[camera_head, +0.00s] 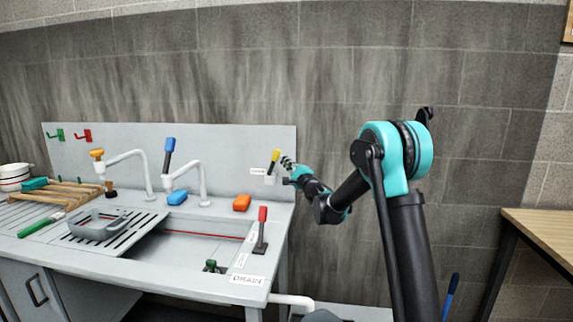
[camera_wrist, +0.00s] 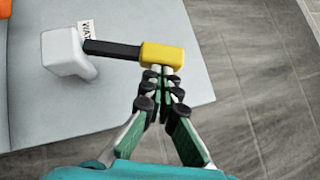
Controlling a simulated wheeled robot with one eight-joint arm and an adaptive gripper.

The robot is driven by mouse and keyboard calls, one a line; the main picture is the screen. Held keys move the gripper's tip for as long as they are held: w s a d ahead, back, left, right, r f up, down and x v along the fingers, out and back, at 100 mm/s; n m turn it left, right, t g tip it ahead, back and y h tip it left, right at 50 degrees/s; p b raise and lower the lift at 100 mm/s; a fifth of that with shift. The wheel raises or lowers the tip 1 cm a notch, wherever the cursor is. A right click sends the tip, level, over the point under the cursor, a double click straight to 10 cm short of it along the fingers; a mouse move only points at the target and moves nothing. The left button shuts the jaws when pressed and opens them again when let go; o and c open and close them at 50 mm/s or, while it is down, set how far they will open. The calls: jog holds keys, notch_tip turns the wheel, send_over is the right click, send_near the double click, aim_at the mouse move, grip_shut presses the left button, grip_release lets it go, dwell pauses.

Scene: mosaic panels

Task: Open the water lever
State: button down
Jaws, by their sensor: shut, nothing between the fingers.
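The water lever has a yellow grip (camera_wrist: 162,56) on a black stem that comes out of a white block (camera_wrist: 69,51). A label partly reading "WA" (camera_wrist: 87,29) sits beside the stem. In the head view the yellow grip (camera_head: 275,155) points up and slightly right at the right end of the sink's backboard. My gripper (camera_wrist: 163,78) is shut, with its fingertips right at the yellow grip's lower edge in the wrist view. I cannot tell whether they touch. In the head view my gripper (camera_head: 289,165) is just right of the lever.
A red-handled lever (camera_head: 262,225) stands by the DRAIN label (camera_head: 247,279). Two white faucets, one with a blue lever (camera_head: 168,148), stand behind the basin. A wooden table (camera_head: 540,226) stands at right.

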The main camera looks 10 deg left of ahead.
dwell(0.3)
jog(key=w+d+v, duration=0.2)
jog(key=v, duration=1)
jog(key=s+d+f+n+g+h, duration=0.2)
jog(key=s+f+n+g, duration=0.25)
jog(key=s, duration=0.65)
jog(key=s+d+f+n+g+h, duration=0.1)
jog(key=s+d+f+n+g, duration=0.15)
jog(key=s+f+n, duration=0.6)
jog(key=s+d+f+g+h, duration=0.2)
jog(key=s+d+f+h, duration=0.3)
jog(key=s+d, duration=0.5)
jog(key=s+d+f+g+h, duration=0.2)
jog(key=s+d+f+h, duration=0.4)
jog(key=s+d, duration=0.4)
jog(key=s+f, duration=0.1)
jog(key=s, duration=0.4)
jog(key=shift+d+f+g, duration=0.15)
jog(key=shift+d+g, duration=0.2)
jog(key=shift+g, duration=0.05)
jog(key=shift+a, duration=0.1)
